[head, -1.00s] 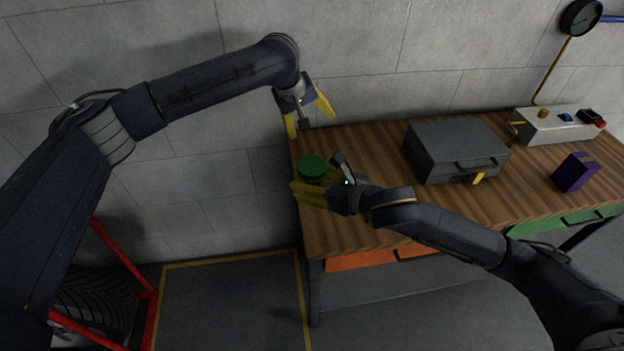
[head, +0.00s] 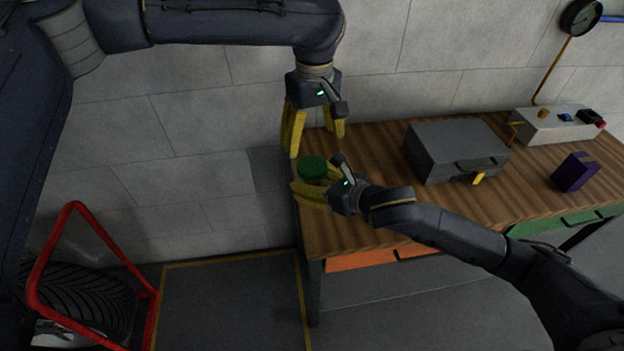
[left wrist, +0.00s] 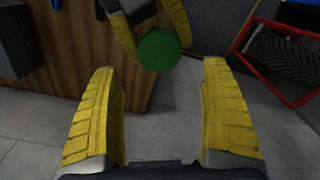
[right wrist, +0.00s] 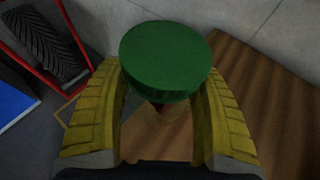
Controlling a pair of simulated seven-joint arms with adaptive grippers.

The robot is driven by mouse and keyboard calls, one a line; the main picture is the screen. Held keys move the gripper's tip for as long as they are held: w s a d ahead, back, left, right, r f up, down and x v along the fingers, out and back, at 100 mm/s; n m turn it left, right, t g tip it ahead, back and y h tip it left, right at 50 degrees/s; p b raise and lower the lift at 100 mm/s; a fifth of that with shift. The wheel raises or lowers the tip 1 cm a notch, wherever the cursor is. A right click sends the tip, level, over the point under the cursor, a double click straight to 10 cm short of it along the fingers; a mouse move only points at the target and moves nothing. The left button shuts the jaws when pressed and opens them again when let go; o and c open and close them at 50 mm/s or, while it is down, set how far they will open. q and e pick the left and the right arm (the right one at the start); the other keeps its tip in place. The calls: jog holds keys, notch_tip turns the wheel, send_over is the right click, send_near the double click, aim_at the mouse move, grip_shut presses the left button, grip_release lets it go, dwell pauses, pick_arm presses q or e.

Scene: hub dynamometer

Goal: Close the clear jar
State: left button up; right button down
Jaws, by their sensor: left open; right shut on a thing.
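The clear jar's green lid (head: 313,167) shows as a round disc at the left end of the workbench. It also shows in the left wrist view (left wrist: 159,49) and large in the right wrist view (right wrist: 165,60). My right gripper (head: 313,188) is shut around the jar just under the lid, with a yellow finger on each side. The jar's body is mostly hidden by the lid and fingers. I cannot tell whether the lid is tight or loose. My left gripper (head: 316,144) is open and empty, pointing down just above the lid, apart from it.
The wooden workbench (head: 385,225) holds a grey case (head: 455,150), a purple block (head: 574,172) and a white control box (head: 556,124) to the right. A tyre (head: 80,300) in a red frame (head: 50,245) stands on the floor at left. The wall is close behind.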

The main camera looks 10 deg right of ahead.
aim_at(312, 165)
pick_arm(q)
jog(key=shift+f, duration=0.15)
jog(key=shift+f, duration=3.85)
